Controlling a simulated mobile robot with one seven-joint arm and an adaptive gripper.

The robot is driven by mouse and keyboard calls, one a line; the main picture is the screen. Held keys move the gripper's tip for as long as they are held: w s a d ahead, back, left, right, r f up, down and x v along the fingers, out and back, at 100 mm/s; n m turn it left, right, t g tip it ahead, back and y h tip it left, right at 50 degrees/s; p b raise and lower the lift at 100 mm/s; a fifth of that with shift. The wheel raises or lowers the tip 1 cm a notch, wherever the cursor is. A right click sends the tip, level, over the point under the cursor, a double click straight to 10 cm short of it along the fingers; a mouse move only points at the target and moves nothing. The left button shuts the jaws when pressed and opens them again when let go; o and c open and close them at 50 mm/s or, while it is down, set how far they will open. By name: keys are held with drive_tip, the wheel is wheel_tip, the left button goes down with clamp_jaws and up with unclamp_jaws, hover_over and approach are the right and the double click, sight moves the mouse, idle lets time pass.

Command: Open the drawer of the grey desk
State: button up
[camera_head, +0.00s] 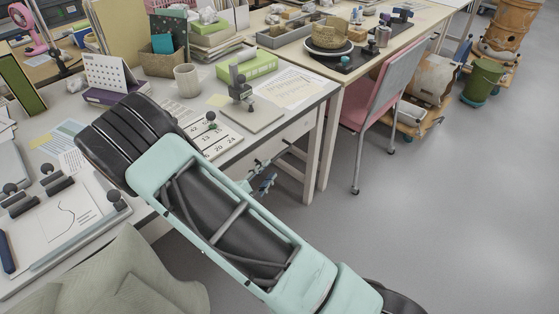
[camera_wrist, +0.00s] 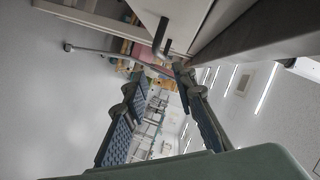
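The grey desk (camera_head: 318,92) runs across the head view, its front edge facing me. Its pale drawer front (camera_head: 287,136) lies under the desktop, partly hidden by my arm. In the wrist view the drawer front (camera_wrist: 190,14) is at the top, with a dark bar handle (camera_wrist: 161,38) standing out from it. My gripper (camera_head: 266,172) is beside the desk front, below the desktop. In the wrist view my gripper (camera_wrist: 157,78) has its two fingers apart, with nothing between them. The right finger's tip is near the handle; I cannot tell whether they touch. The drawer looks shut.
A microscope-like stand (camera_head: 238,88), a mug (camera_head: 187,80) and a calendar (camera_head: 108,74) stand on the desk. A pink chair (camera_head: 380,92) is at the neighbouring table. A cushioned seat (camera_head: 115,280) is at lower left. The floor to the right (camera_head: 450,200) is clear.

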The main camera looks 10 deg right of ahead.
sight(277, 158)
drive_tip(key=b+x, duration=0.2)
drive_tip(key=x, duration=0.8)
drive_tip(key=shift+w+f+b, duration=0.15)
drive_tip(key=shift+w+b, duration=0.2)
drive_tip(key=shift+b, duration=0.05)
clamp_jaws()
drive_tip(key=shift+a, duration=0.1)
